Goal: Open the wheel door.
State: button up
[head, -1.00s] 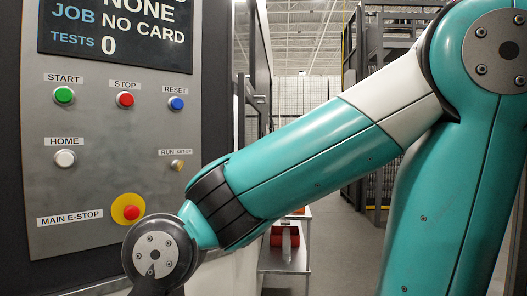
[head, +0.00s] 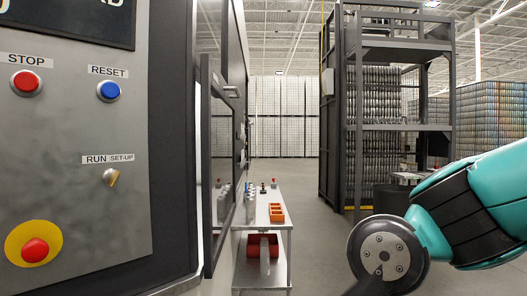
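A tall dark-framed door panel (head: 207,160) stands along the machine's side, just right of the control panel. It is seen nearly edge-on, and I cannot tell for sure that it is the wheel door or whether it is fully shut. A small handle (head: 232,92) shows near its upper right. My wrist joint is at the lower right, apart from the door, with floor and a bench between them. My gripper's fingers are outside the picture.
The grey control panel (head: 75,170) fills the left, with a red stop button, a blue reset button and an emergency stop. A metal bench (head: 276,222) with orange and red bins stands beyond the door. A dark rack (head: 400,125) stands further back. The aisle floor (head: 315,205) is clear.

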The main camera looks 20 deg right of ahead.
aim_at(217, 100)
jog(key=k, duration=0.6)
jog(key=z, duration=0.7)
jog(key=i, duration=0.75)
jog(key=z, duration=0.6)
jog(key=i, duration=0.75)
jog(key=u, duration=0.65)
jog(key=i, duration=0.8)
jog(key=u, duration=0.7)
